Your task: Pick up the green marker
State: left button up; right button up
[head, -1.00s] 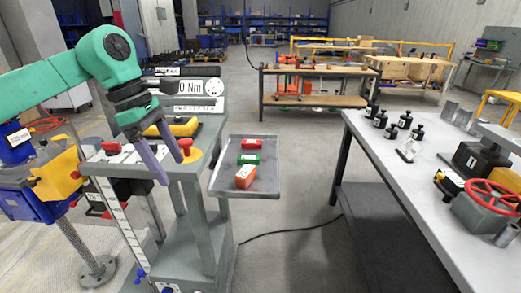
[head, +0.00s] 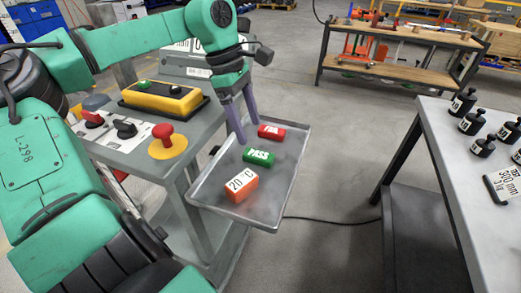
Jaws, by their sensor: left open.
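The green marker (head: 258,156), labelled PASS, lies on a grey metal tray (head: 212,199). It sits between a red marker (head: 271,132) behind it and an orange block (head: 241,185) marked 20 °C in front of it. My left gripper (head: 238,121) is open and points down over the back left part of the tray. Its two purple fingers are just behind and left of the green marker, close to the red one. The fingers hold nothing. My right gripper is not in view.
A grey stand beside the tray carries a yellow button box (head: 162,97) and a red emergency knob (head: 166,134). A table on the right (head: 455,155) holds several black weights. Open floor lies between tray and table.

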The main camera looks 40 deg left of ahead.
aim_at(258, 154)
pick_arm(q)
jog(key=x, duration=0.7)
jog(key=shift+w+a+f+p, duration=0.1)
jog(key=shift+w+f+p, duration=0.05)
jog(key=shift+f+p, duration=0.15)
jog(key=shift+w+f, duration=0.1)
jog(key=shift+f, duration=0.2)
grip_shut()
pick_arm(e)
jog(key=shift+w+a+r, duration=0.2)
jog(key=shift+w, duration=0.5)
